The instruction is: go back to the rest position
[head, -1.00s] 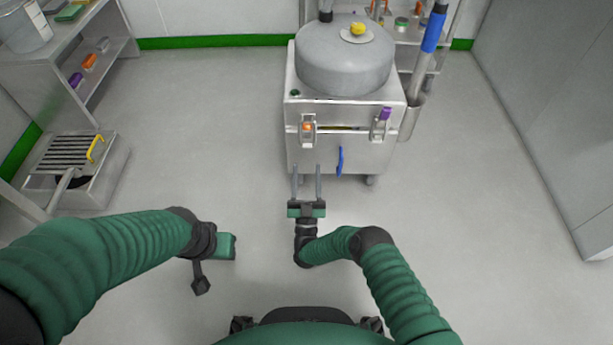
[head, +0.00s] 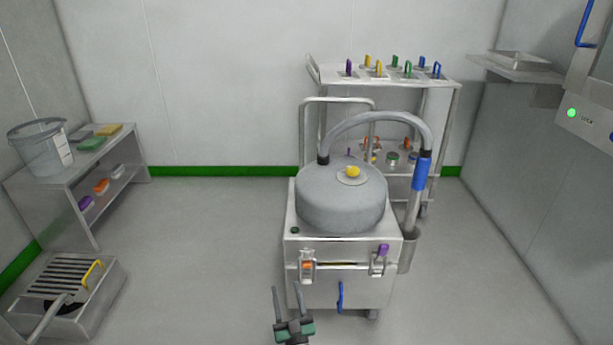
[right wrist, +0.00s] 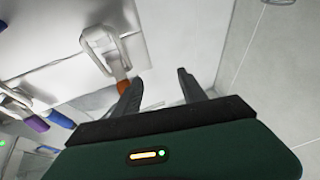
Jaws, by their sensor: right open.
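My right gripper (head: 290,304) is open and empty at the bottom of the head view, in front of the lower left of a steel vacuum unit (head: 340,282). Its two fingers point up and away from me. In the right wrist view the open fingers (right wrist: 158,88) show a gap between them, with the unit's orange-tipped latch (right wrist: 112,55) beyond the left finger. I cannot tell if they touch. My left gripper is out of the head view.
A trolley (head: 455,88) with coloured-handled tools stands behind the unit. Grey floor (head: 215,240) is clear between. A wall panel (head: 590,110) is at right.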

